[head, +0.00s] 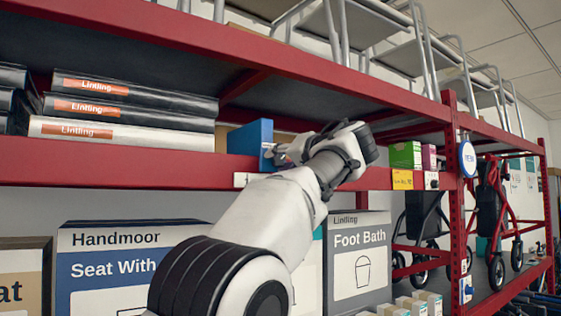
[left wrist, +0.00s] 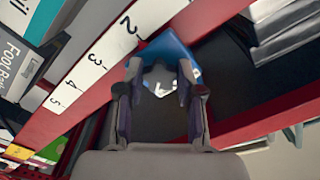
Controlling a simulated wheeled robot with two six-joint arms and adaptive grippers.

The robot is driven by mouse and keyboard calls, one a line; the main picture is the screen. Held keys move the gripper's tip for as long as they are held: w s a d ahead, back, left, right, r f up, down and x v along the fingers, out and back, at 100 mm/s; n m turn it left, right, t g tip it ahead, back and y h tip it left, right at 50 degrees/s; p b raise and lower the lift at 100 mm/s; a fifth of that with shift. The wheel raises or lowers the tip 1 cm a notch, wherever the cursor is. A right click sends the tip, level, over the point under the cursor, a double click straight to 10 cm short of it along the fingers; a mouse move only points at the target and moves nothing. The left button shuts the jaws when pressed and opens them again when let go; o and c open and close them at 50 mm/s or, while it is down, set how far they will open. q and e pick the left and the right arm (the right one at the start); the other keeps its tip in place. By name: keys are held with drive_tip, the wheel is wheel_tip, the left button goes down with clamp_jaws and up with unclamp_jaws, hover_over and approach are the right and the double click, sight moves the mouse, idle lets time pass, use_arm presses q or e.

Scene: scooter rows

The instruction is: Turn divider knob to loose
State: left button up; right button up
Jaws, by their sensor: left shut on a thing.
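The blue divider (head: 250,139) stands on the red shelf, just right of the stacked boxes. It also shows in the left wrist view (left wrist: 172,47) at the shelf edge. My left gripper (head: 280,153) reaches up to the divider's right side from the front. My right gripper is in neither view.
A numbered white strip (left wrist: 102,54) runs along the shelf's front edge. Black and white Lintling boxes (head: 130,108) lie stacked left of the divider. A green box (head: 405,155) stands to the right. Large cartons (head: 358,262) fill the level below.

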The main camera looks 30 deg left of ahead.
use_arm(q)
drive_tip(key=o, duration=1.2)
drive_tip(key=shift+d+r, duration=0.1)
drive_tip(key=v, duration=1.2)
drive_tip(key=shift+w, duration=0.1)
